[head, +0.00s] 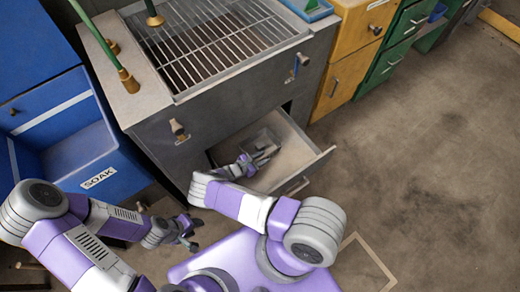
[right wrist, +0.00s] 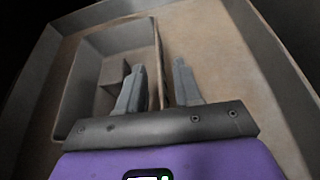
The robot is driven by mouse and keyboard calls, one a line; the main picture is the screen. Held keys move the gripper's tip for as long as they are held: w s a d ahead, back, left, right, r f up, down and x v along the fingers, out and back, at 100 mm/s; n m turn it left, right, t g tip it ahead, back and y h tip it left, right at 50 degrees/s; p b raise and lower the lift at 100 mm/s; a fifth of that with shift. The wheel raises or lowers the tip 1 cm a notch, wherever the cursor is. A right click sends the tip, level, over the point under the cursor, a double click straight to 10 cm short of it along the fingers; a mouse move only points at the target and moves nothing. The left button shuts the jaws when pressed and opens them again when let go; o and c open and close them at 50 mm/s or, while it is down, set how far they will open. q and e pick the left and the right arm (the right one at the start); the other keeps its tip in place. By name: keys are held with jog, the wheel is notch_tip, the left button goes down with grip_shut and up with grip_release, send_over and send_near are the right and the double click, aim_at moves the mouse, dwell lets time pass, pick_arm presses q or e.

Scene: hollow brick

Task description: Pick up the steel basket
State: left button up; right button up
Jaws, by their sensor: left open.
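The steel basket (head: 258,142) is a grey open box inside the pulled-out drawer (head: 296,160). In the right wrist view the basket (right wrist: 90,55) fills the left part of the drawer floor, and a small grey block-like shape (right wrist: 108,78) shows inside it. My right gripper (head: 262,157) reaches into the drawer from the front. In the right wrist view its fingers (right wrist: 158,88) are apart, one inside the basket and one outside, with the basket's right wall between them. A gap shows beside the wall. My left gripper (head: 192,236) is open and empty, low in front of the cabinet.
The grey cabinet with a wire grid top (head: 210,45) stands above the drawer. A blue bin labelled SOAK (head: 85,160) is at the left. Yellow (head: 345,75) and green (head: 390,60) drawer units stand to the right. The floor at right is clear.

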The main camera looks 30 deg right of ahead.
jog(key=shift+d+f, duration=0.15)
jog(key=shift+d, duration=0.2)
grip_shut()
jog(key=shift+w, duration=0.1)
dwell(1.1)
